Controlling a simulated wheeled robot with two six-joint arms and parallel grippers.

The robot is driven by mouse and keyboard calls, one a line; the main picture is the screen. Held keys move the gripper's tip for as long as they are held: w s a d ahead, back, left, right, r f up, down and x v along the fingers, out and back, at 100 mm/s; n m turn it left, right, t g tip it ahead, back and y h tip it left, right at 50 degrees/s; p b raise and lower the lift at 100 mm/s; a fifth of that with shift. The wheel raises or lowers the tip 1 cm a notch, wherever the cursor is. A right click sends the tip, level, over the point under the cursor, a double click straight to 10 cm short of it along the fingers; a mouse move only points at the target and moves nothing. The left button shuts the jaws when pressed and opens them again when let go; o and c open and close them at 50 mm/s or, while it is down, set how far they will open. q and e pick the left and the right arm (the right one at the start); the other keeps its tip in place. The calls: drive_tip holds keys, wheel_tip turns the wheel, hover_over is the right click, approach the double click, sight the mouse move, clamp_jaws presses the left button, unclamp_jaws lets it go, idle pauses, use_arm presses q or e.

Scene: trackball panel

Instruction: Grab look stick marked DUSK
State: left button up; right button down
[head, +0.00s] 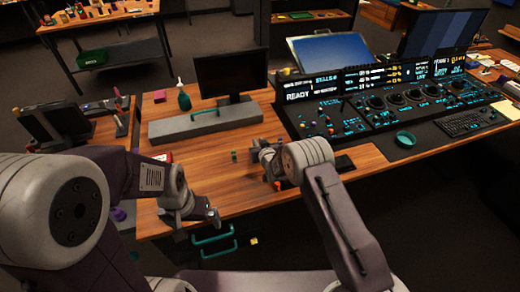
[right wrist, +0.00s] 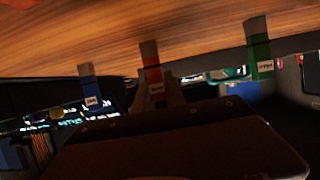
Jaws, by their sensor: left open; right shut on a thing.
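The label print is too small and blurred to read surely. My right gripper (right wrist: 160,92) is shut on the red stick at the middle of that view. I cannot tell whether the stick is clear of the desk. In the head view my right gripper (head: 268,168) is low over the wooden desk (head: 210,172) and hides most of what it holds. My left gripper (head: 207,216) is open and empty near the desk's front edge.
The black control console (head: 350,112) with lit displays stands right of my right gripper. A dark monitor (head: 231,74) and grey stand (head: 205,122) are behind.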

wheel_tip(320, 180, up, 18)
drive_tip(key=p, duration=0.1)
